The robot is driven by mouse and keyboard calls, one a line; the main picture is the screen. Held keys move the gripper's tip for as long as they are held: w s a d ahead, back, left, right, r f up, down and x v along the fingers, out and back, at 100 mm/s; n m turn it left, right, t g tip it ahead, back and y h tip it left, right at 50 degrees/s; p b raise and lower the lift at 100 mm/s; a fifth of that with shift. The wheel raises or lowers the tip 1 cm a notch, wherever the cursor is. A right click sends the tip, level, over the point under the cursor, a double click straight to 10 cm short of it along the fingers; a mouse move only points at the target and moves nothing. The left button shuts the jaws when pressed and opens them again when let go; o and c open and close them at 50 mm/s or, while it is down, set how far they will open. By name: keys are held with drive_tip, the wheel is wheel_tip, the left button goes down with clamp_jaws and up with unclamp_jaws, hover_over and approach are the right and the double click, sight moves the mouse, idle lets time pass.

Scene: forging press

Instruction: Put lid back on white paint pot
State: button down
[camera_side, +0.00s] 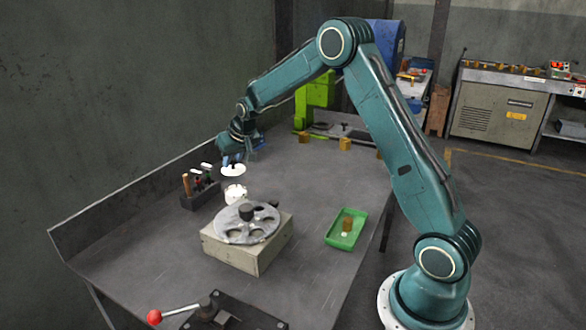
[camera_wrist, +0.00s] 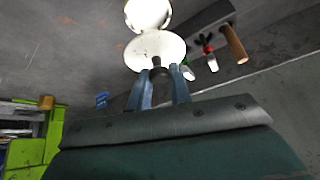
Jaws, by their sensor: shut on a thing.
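The white paint pot (camera_side: 235,195) stands upright on the bench in the side view, its top uncovered. It also shows at the top edge of the wrist view (camera_wrist: 148,12). The lid (camera_side: 233,171), a white disc with a dark knob, hangs in the air above the pot and slightly behind it, apart from it. In the wrist view the lid (camera_wrist: 153,48) is in front of the fingers and partly overlaps the pot. My gripper (camera_side: 231,159) is shut on the lid's knob, with the two blue fingers (camera_wrist: 163,82) either side of it in the wrist view.
A dark tool rack (camera_side: 201,194) with upright handles stands just left of the pot. A box with a round metal plate (camera_side: 248,222) stands in front. A green tray (camera_side: 345,232) lies to the right. A green machine (camera_side: 312,98) is behind. The bench between is clear.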

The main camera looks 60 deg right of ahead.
sight(236, 172)
drive_tip(key=shift+f, duration=0.15)
drive_tip(key=shift+f, duration=3)
drive_tip(key=shift+f, duration=0.2)
idle(0.5)
drive_tip(key=c, duration=0.7)
unclamp_jaws()
drive_tip(key=shift+r, duration=0.15)
drive_tip(key=shift+r, duration=3.3)
